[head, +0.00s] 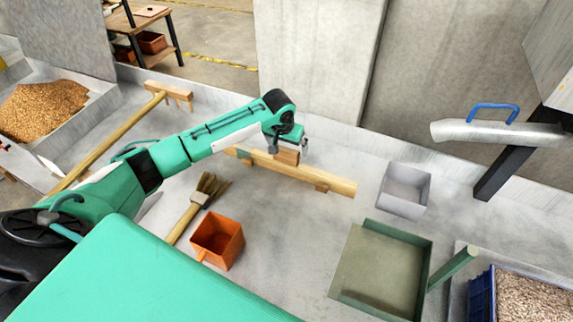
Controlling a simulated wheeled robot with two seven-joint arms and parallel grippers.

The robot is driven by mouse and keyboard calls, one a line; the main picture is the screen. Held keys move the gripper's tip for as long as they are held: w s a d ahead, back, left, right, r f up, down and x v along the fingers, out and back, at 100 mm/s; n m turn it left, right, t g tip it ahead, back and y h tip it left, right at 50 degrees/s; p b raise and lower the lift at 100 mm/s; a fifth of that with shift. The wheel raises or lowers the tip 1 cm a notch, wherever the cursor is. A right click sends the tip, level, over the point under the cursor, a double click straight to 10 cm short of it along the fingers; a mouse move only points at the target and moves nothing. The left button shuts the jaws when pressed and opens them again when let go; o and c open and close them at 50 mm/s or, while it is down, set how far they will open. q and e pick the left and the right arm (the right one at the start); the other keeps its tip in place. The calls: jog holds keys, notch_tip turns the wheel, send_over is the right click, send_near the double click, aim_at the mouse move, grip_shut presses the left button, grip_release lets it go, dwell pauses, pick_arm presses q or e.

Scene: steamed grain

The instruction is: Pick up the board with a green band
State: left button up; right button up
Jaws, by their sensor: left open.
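The board with a green band (325,181) looks like a long, light wooden piece lying near the back of the grey work surface. A small green patch shows near its left end, beside my arm. A darker wooden block or grip (288,156) stands up on its middle. My left gripper (301,148) is open, just above and at the right of this block. I cannot tell whether its fingers touch the wood. My right gripper is not in view.
An orange scoop (217,240) and a brush (199,202) lie in front of the board. A grey bin (405,190) and a green pan (431,262) stand at right. A long-handled wooden tool (115,133) lies at left, near a grain heap (42,108).

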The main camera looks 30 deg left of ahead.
aim_at(286, 149)
pick_arm(q)
jog(key=shift+s+p+x, duration=0.2)
jog(key=shift+p+x, duration=0.35)
jog(key=shift+x, duration=2.05)
jog(key=shift+a, duration=0.15)
jog(key=c, duration=1.7)
jog(key=shift+c, duration=0.5)
jog(key=shift+r, duration=0.1)
